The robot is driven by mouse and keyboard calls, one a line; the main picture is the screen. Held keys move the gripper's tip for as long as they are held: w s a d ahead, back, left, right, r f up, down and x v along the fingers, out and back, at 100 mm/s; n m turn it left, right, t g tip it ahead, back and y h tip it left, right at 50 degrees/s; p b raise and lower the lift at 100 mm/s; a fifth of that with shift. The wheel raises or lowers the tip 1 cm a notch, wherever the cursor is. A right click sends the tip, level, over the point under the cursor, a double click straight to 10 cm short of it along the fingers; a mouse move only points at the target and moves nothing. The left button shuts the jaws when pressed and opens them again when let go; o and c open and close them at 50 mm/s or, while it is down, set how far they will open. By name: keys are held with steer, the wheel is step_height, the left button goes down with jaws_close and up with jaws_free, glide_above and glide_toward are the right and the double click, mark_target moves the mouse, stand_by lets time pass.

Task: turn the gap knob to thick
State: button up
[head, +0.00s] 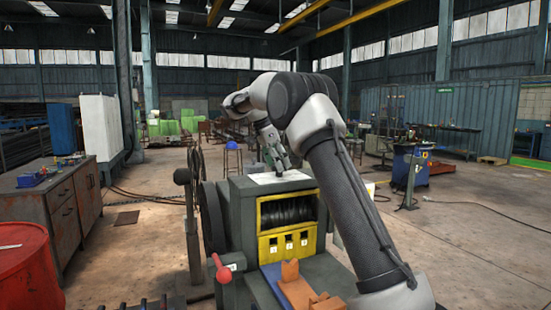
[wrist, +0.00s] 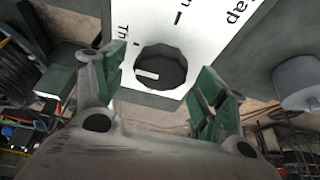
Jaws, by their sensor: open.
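The gap knob (wrist: 165,62) is a dark, many-sided round knob on a white label plate (wrist: 205,45) in the wrist view. A short white mark on the knob lies on its left side. Partly visible lettering reads "Th" at the upper left and "ap" at the upper right, with short black ticks by the knob. My gripper (wrist: 163,70) is open, one green-padded finger on each side of the knob, with no clear contact. In the head view my gripper (head: 278,161) points down over the plate (head: 279,177) on the green machine (head: 240,205); the knob is hidden there.
The machine's front has a yellow-framed opening (head: 289,243) with dark coils. A red-knobbed lever (head: 222,269) stands at its front left, and an orange block (head: 290,280) at its front. A grey cylinder (wrist: 300,83) is right of the plate. A workbench (head: 60,205) stands left.

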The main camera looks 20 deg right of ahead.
steer(key=v, duration=1.1)
steer(key=shift+a+r, duration=0.2)
steer(key=shift+r, duration=0.15)
